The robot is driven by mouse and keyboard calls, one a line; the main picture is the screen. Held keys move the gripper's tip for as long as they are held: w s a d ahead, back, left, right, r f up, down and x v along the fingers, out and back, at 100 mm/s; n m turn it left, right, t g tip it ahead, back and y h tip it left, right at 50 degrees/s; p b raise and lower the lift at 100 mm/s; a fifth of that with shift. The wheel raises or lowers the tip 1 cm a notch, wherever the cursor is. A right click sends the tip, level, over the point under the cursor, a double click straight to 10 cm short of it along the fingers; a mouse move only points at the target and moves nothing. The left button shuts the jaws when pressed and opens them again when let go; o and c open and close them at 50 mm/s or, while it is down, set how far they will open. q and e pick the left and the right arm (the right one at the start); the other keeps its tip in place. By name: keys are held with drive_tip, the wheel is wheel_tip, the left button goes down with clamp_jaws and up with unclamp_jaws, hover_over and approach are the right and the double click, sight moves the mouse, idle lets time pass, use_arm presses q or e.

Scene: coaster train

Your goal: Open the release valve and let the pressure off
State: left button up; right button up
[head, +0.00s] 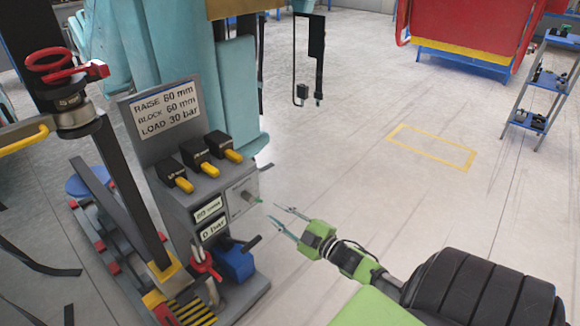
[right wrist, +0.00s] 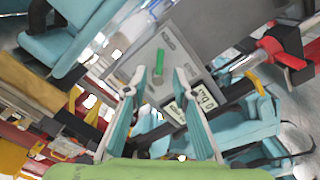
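A grey control stand (head: 175,200) carries a side plate (head: 240,197) with a small knob that ends in a green tip (head: 258,199). In the right wrist view this shows as a green lever (right wrist: 160,61) on the grey plate (right wrist: 148,50); it looks like the release valve, but its label is too small to read. My right gripper (head: 275,217) is open and empty, just right of the knob, pointing at it. In the right wrist view its fingers (right wrist: 160,75) stand apart with the lever between and beyond them. Two displays (head: 211,219) seem to read 80 mm and 0 bar. My left gripper is out of view.
The stand has several yellow-tipped levers (head: 182,184), a sign (head: 165,107) reading RAISE 80 mm, BLOCK 60 mm, LOAD 30 bar, a blue box (head: 236,262) and a red-handled part (head: 205,264). A teal structure (head: 165,40) stands behind. Floor to the right is open.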

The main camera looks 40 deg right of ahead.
drive_tip(key=s, duration=0.4)
drive_tip(key=shift+s+d, duration=0.15)
drive_tip(key=shift+s, duration=0.25)
